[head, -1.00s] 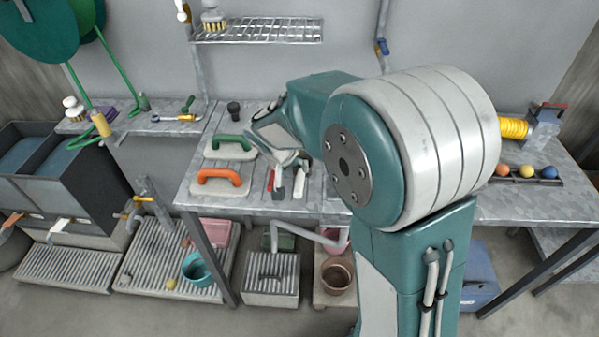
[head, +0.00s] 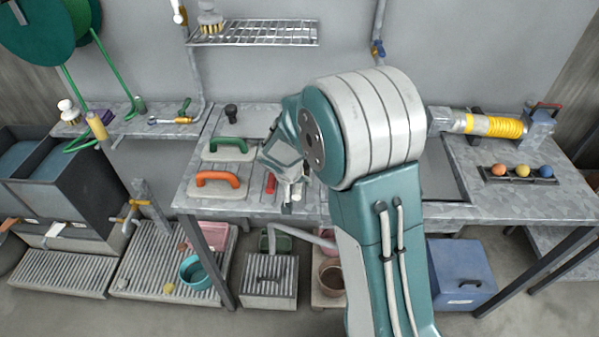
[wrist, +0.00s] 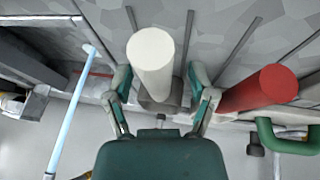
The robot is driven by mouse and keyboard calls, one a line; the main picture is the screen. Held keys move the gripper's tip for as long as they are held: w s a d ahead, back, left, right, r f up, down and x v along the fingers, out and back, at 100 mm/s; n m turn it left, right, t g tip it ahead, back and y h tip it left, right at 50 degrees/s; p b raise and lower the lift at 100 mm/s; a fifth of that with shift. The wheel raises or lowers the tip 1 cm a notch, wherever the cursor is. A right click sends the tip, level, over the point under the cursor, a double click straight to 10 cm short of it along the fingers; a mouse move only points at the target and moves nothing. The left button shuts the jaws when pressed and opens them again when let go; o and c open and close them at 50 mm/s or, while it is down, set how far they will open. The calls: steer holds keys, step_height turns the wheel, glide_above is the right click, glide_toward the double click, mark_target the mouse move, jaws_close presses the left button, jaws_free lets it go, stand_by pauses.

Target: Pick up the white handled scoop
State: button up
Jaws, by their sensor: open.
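The white handled scoop (wrist: 151,62) shows in the wrist view as a thick white handle pointing up toward the camera, with a grey part below it. My gripper (wrist: 160,88) is open, one finger on each side of this handle. I cannot tell whether either finger touches it. In the head view my gripper (head: 288,180) is low over the bench beside the red handle, and it mostly hides the white handle (head: 297,191).
A red handled tool (wrist: 262,88) lies close to the right finger in the wrist view. Floats with orange (head: 218,178) and green (head: 225,142) handles lie left of my gripper. A ball rack (head: 522,175) and a yellow-coiled cylinder (head: 490,125) are at the right.

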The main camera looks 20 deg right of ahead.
steer(key=shift+f, duration=0.25)
stand_by(0.3)
jaws_close()
